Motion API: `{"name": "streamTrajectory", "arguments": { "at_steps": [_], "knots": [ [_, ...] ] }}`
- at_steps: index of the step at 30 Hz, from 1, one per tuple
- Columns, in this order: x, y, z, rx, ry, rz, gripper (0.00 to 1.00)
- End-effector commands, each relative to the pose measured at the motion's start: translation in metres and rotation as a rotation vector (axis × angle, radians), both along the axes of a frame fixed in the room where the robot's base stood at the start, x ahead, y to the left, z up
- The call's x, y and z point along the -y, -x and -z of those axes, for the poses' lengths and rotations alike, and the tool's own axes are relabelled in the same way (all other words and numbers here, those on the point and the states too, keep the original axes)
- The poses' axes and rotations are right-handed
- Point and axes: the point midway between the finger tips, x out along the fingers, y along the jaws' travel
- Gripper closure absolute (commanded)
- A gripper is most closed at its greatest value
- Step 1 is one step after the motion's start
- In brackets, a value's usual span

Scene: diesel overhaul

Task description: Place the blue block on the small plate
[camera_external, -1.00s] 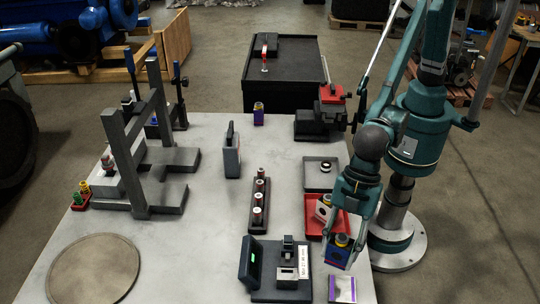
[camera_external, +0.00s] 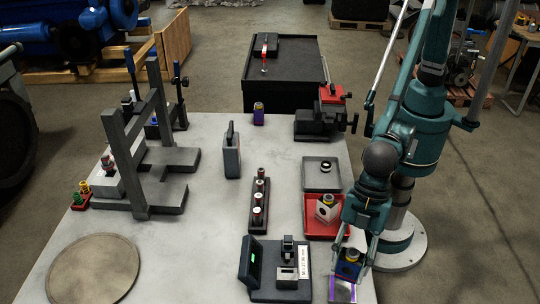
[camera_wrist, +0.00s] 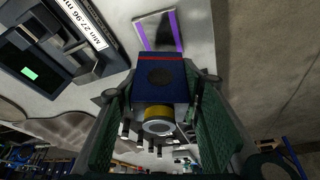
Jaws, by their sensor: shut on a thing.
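The blue block (camera_external: 346,269) has a red stripe and a yellow and silver round fitting on it. It is held in my gripper (camera_external: 352,262), whose fingers are on both its sides. In the wrist view the block (camera_wrist: 160,76) sits between the green-padded fingers of my gripper (camera_wrist: 160,92). The small plate (camera_external: 341,293), pale with purple edges, lies near the table's front right edge, and the block partly covers it in the external view. In the wrist view the plate (camera_wrist: 150,30) shows just beyond the block, with a dark shadow on it.
A black measuring device (camera_external: 279,270) with a label stands left of the plate. A red tray (camera_external: 313,229) with a pale block (camera_external: 326,208) and a grey tray (camera_external: 318,184) lie behind. A dark rack (camera_external: 250,221) of round parts stands further left.

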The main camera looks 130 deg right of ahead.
Motion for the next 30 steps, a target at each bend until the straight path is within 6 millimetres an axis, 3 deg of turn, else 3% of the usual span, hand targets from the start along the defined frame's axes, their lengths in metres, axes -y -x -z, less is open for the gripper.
{"name": "streamTrajectory", "arguments": {
  "at_steps": [7, 21, 30],
  "knots": [
    [0.000, 0.000, 0.029, 0.000, 0.000, 0.000, 0.84],
    [0.000, 0.000, 0.036, 0.000, 0.000, 0.000, 0.84],
    [0.000, 0.000, 0.063, 0.000, 0.000, 0.000, 0.84]
  ]
}}
